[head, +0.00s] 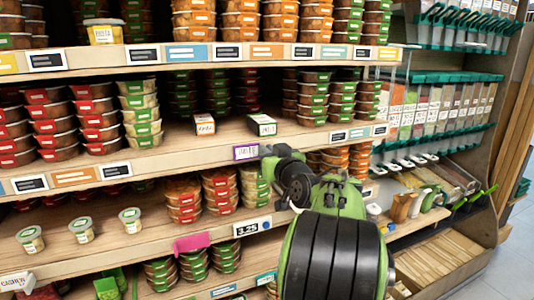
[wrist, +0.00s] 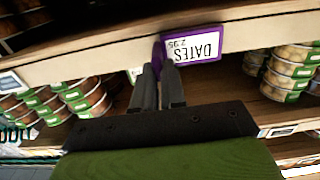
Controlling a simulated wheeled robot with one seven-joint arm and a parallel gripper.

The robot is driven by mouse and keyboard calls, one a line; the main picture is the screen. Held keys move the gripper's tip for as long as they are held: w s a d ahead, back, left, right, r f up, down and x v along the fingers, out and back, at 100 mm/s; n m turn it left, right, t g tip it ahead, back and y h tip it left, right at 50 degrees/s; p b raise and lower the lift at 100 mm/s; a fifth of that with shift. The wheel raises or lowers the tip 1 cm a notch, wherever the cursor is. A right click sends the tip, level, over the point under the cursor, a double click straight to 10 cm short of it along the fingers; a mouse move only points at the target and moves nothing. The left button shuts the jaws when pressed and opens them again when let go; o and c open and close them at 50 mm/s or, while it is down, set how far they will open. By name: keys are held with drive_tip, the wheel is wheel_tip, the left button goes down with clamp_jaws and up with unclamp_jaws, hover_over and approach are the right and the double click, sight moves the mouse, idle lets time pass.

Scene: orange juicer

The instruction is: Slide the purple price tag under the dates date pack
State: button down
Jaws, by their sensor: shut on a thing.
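The purple price tag (head: 245,152) is on the front edge of the middle shelf. In the wrist view the purple price tag (wrist: 195,46) appears inverted and reads "DATES 2.95". My gripper (head: 265,151) reaches the shelf edge from the front, and in the wrist view my gripper (wrist: 162,66) is shut on one end of the tag. Two small packs stand on the shelf above: an orange-and-white pack (head: 204,124) to the left and a green-and-white pack (head: 262,125) almost directly above my gripper. Their labels are too small to read, so I cannot tell which holds dates.
Stacked tubs (head: 141,115) stand left of the packs, and green-labelled tubs (head: 313,98) stand to the right. The shelf between the two packs is bare. Other tags (head: 338,135) line the edge to the right. More tubs (wrist: 290,70) sit below the edge.

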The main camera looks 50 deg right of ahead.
drive_tip(key=s+d, duration=0.1)
drive_tip(key=d, duration=0.1)
drive_tip(key=s+d, duration=0.1)
drive_tip(key=d, duration=0.1)
drive_tip(key=s+d, duration=0.2)
drive_tip(key=shift+d, duration=0.35)
drive_tip(key=c, duration=1.2)
unclamp_jaws()
drive_tip(key=shift+a, duration=0.1)
drive_tip(key=b+v, duration=0.3)
drive_tip(key=v, duration=1.2)
drive_tip(key=shift+s+a, duration=0.2)
drive_tip(key=shift+s, duration=0.1)
